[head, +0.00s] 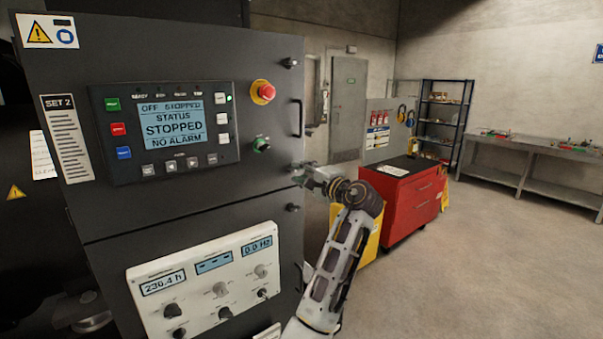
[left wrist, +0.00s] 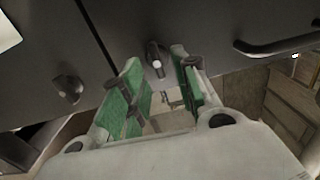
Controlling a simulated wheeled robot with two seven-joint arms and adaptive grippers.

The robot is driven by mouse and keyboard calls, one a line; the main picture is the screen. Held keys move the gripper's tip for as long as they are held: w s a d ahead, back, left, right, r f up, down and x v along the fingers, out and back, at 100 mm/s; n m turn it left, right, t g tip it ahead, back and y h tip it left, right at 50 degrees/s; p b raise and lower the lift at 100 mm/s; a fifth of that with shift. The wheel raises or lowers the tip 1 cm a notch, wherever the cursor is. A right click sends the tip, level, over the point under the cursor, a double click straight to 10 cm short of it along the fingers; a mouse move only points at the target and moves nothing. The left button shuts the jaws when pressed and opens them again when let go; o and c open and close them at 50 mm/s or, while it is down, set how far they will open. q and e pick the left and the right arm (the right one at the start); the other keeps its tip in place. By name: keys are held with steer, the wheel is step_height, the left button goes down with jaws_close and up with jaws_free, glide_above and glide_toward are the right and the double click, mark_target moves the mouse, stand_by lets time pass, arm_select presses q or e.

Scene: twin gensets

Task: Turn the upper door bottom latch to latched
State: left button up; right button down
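The upper door (head: 200,195) of the dark cabinet is closed. Its bottom latch (left wrist: 155,58) is a small dark knob with a pale tip, near the seam to the lower door. In the head view my left gripper (head: 303,171) is at the upper door's lower right corner and mostly covers this latch. In the left wrist view my left gripper (left wrist: 156,66) is open, its green-padded fingers on either side of the latch. I see gaps beside the latch, but cannot tell its exact turn. My right gripper is not in view.
The lower door's latch (head: 293,207) sits just below; the upper door's top latch (head: 290,62) is higher up. A door handle (head: 298,118) sticks out above my gripper. A red tool cart (head: 405,205) and yellow object (head: 368,240) stand behind my arm. Floor at right is clear.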

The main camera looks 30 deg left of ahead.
arm_select(q)
steer(key=v, duration=1)
steer(key=shift+s+d, duration=0.15)
steer(key=shift+d, duration=0.25)
